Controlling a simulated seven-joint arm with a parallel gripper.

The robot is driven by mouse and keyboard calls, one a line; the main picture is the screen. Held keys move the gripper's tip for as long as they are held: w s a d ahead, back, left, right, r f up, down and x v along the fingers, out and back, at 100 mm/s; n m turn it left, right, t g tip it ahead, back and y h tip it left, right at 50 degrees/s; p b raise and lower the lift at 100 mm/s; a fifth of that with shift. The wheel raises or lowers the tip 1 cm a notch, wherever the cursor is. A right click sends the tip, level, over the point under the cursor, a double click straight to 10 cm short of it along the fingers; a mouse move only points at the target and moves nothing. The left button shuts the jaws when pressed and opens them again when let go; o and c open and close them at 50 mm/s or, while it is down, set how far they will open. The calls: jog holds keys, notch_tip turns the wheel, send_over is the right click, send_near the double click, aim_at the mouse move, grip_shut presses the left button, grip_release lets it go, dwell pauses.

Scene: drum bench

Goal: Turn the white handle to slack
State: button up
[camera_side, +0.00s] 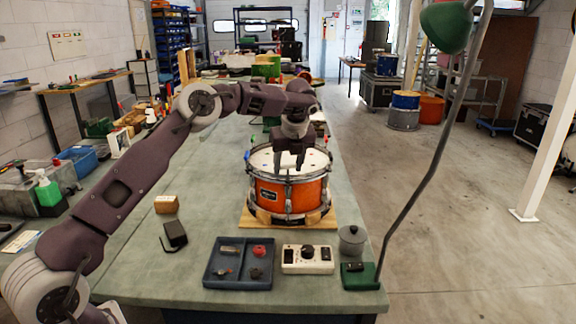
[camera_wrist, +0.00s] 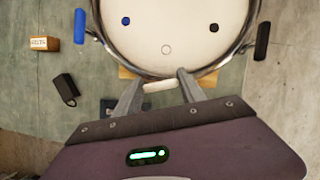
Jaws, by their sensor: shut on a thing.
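The orange snare drum (camera_side: 288,194) with a white head stands on a wooden board (camera_side: 262,219) on the bench. The white handle (camera_wrist: 158,87) lies at the drum's near rim in the wrist view, crosswise between my fingertips. My gripper (camera_wrist: 159,80) is shut on it, one finger at each end. In the side view my gripper (camera_side: 289,163) points down over the near part of the drum, and I cannot make out the white handle there. A blue handle (camera_wrist: 80,26) sits at the rim's left and a black handle (camera_wrist: 262,41) at its right.
In front of the drum are a blue-grey tray (camera_side: 210,273) of small parts, a white box with a knob (camera_side: 308,268), a grey lidded pot (camera_side: 352,243) and the green lamp base (camera_side: 360,277). A small box (camera_side: 166,204) and a black block (camera_side: 174,235) lie left.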

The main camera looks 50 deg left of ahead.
jog(key=shift+w+r+n+g, duration=0.1)
jog(key=shift+w+n+g, duration=0.15)
jog(key=shift+n, duration=0.85)
jog(key=shift+o, duration=0.6)
jog(key=shift+w+d+r+n, duration=0.2)
jog(key=shift+w+d+n, duration=0.1)
jog(key=shift+n, duration=0.2)
jog(key=shift+s+a+f+n+g+y, duration=0.15)
jog(key=shift+s+a+n+g+y, duration=0.05)
jog(key=shift+s+n+g+y, duration=0.2)
jog(key=shift+c, duration=0.6)
jog(key=o, duration=1.2)
jog(key=shift+o, duration=0.8)
jog(key=shift+s+a+f, duration=0.1)
jog(key=shift+f, duration=0.05)
